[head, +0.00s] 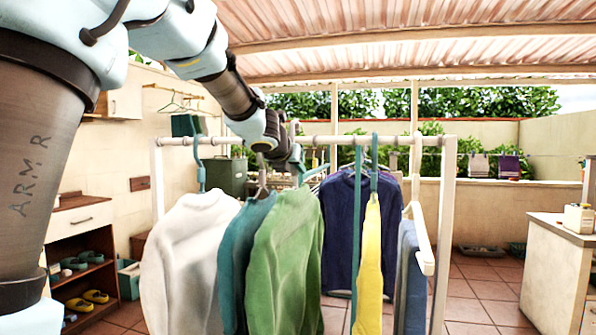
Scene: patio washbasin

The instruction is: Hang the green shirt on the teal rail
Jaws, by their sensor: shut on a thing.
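The green shirt (284,262) hangs upright at the middle of the head view, with its collar just below my gripper (299,172). My gripper is shut at the top of this shirt, on what looks like its hanger; the jaws are small and partly hidden by my wrist. A pale rail (327,141) crosses behind my wrist. Most of any teal rail is hidden behind the clothes.
A white shirt (185,265) and a teal shirt (238,258) hang close left of the green one. A navy shirt (341,225), a yellow garment (371,265) and a blue-grey cloth (411,280) hang to the right. A cabinet (556,275) stands far right; open floor lies before it.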

